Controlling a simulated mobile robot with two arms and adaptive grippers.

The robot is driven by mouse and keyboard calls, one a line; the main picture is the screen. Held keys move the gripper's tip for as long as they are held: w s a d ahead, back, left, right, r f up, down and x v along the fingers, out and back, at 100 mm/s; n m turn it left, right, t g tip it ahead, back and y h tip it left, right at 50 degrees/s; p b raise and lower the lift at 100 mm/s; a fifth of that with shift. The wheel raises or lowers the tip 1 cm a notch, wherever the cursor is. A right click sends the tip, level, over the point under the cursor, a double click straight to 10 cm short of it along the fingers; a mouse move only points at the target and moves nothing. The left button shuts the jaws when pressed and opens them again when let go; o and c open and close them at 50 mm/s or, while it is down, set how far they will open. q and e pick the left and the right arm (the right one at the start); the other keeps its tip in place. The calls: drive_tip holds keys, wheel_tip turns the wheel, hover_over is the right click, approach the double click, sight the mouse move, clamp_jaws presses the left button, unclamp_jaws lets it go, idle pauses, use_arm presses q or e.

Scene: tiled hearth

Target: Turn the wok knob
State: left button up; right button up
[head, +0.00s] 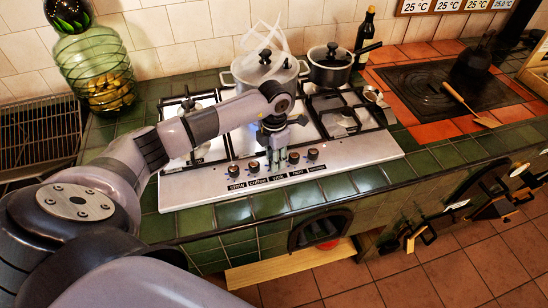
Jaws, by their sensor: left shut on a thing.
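The steel stove front carries a row of several dark knobs with name labels under them. My left gripper (277,160) comes down over the middle of this row, above the label that seems to read wok (279,180). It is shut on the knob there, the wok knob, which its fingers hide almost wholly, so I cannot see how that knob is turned. Two knobs show to the left, the stew knob (233,171) and the coffee knob (253,167). Two more knobs (293,157) show to the right. My right gripper is not in view.
A steaming steel pot (262,70) and a lidded pan (330,66) stand on the back burners. A dark bottle (365,35) is behind them. A large green glass jar (97,72) stands at the left. A dark hotplate (435,90) lies at the right.

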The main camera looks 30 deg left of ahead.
use_arm(q)
clamp_jaws()
drive_tip(key=shift+f+m+b, duration=0.15)
drive_tip(key=shift+m+b, duration=0.75)
drive_tip(key=shift+b, duration=0.15)
drive_tip(key=m+b, duration=0.4)
drive_tip(key=shift+a, duration=0.1)
drive_tip(key=m+b, duration=0.3)
drive_tip(key=m, duration=0.1)
drive_tip(key=shift+m, duration=0.3)
drive_tip(key=shift+r+m+b, duration=0.2)
drive_tip(key=shift+m+b, duration=0.9)
drive_tip(key=shift+m, duration=0.6)
